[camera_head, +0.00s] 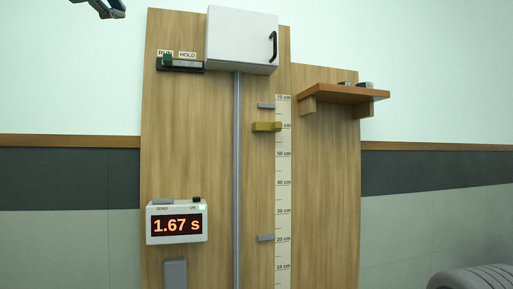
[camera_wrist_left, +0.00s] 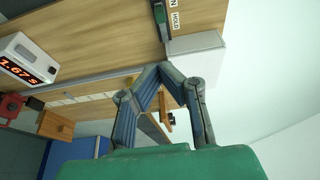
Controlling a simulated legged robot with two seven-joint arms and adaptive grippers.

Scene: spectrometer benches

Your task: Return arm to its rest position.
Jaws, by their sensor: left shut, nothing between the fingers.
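My left gripper (camera_head: 112,10) shows at the top left edge of the head view, in front of the pale wall and left of the wooden board (camera_head: 190,120). Most of its arm is out of frame. In the left wrist view its fingers (camera_wrist_left: 160,68) come together at the tips, shut with nothing between them. Behind the fingertips in that view lie the board and the white box (camera_wrist_left: 198,44), with a visible gap unclear in depth. My right gripper is not in view.
The board bears a RUN/HOLD switch (camera_head: 180,66), a white cabinet (camera_head: 240,38), a grey rail (camera_head: 237,170), a scale (camera_head: 284,190), a yellow block (camera_head: 266,127) and a timer reading 1.67 s (camera_head: 177,240). A shelf (camera_head: 345,93) juts out right. A blue cabinet (camera_wrist_left: 75,152) stands nearby.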

